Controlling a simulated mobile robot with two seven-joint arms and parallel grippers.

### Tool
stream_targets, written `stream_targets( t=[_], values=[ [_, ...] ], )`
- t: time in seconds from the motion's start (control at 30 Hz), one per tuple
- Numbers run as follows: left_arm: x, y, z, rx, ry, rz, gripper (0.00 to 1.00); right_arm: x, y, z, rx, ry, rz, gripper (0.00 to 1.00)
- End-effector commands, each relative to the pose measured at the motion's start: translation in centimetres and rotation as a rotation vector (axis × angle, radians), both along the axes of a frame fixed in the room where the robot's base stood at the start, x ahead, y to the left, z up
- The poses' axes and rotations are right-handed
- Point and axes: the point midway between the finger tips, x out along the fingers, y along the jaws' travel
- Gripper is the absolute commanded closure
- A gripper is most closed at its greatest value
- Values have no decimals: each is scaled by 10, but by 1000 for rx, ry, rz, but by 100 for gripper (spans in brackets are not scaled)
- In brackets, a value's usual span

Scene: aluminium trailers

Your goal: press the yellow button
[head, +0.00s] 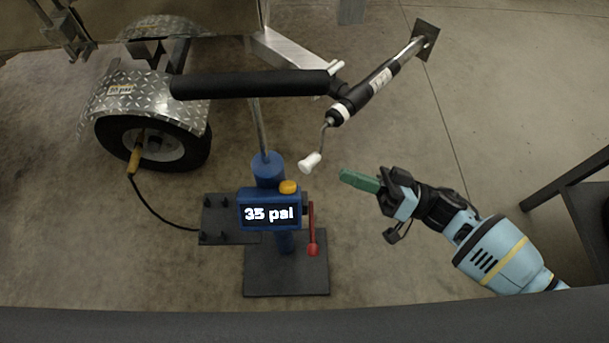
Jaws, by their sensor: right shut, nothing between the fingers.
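The yellow button (288,187) sits on the top right corner of a blue box whose display (269,214) reads "35 psi". The box stands on a blue post above a dark base plate. My right gripper (345,174) comes in from the right, with its green fingers shut and empty. The fingertips are to the right of the button and slightly higher in the picture, apart from it. The button is in full view. My left gripper is not in view.
A red-knobbed lever (312,246) hangs at the box's right side. A black padded bar (250,84) crosses behind. A trailer wheel (152,144) with a hose stands left. A dark frame (570,180) stands at right.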

Motion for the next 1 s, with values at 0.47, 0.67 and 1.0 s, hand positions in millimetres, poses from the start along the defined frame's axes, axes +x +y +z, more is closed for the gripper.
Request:
stream_targets(
  t=[0.47, 0.67, 1.0],
  values=[
    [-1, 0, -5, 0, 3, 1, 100, 13, 49, 15, 5, -3, 1, 100],
    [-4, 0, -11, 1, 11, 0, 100, 22, 83, 24, 4, -1, 1, 100],
    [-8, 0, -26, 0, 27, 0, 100, 6, 95, -2, 1, 3, -1, 100]
  ],
)
